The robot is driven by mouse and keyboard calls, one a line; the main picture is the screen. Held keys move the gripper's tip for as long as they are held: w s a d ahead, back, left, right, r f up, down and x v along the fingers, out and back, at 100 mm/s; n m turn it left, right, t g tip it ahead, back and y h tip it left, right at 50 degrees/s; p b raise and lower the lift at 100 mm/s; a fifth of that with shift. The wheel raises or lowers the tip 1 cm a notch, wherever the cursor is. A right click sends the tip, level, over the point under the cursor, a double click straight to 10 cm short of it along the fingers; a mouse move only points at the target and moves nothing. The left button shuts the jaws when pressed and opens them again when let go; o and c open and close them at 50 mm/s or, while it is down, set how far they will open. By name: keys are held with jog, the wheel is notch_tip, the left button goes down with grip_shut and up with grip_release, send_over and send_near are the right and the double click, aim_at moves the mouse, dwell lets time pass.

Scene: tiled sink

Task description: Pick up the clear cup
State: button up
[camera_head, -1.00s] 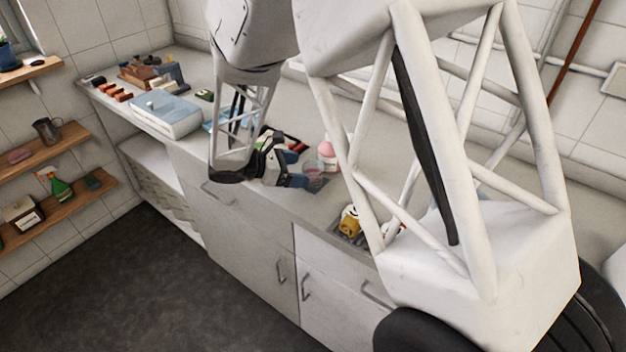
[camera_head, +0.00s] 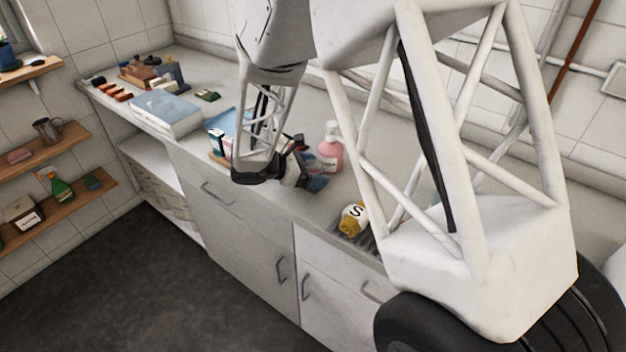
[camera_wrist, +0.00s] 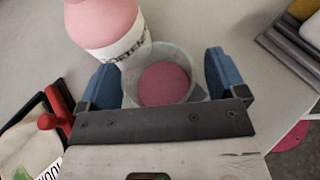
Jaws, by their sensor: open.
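The clear cup (camera_wrist: 193,57) stands in the wrist view between the two blue fingers of my gripper (camera_wrist: 160,78). A round pink shape shows through it; I cannot tell if it is inside or beneath. My gripper is open, with one finger to each side of the cup. Part of the cup's near side is hidden by the dark gripper body. In the head view my gripper (camera_head: 312,182) is low over the counter, and I cannot make out the cup there.
A pink bottle with a white label (camera_wrist: 105,28) stands close behind and left of the cup; it also shows in the head view (camera_head: 330,153). A yellow object marked S (camera_head: 352,218) is to the right. Red-handled items (camera_wrist: 50,120) lie left of my gripper.

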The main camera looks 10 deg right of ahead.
dwell(0.4)
jog(key=c, duration=1.1)
jog(key=shift+r, duration=0.1)
jog(key=shift+r, duration=4.95)
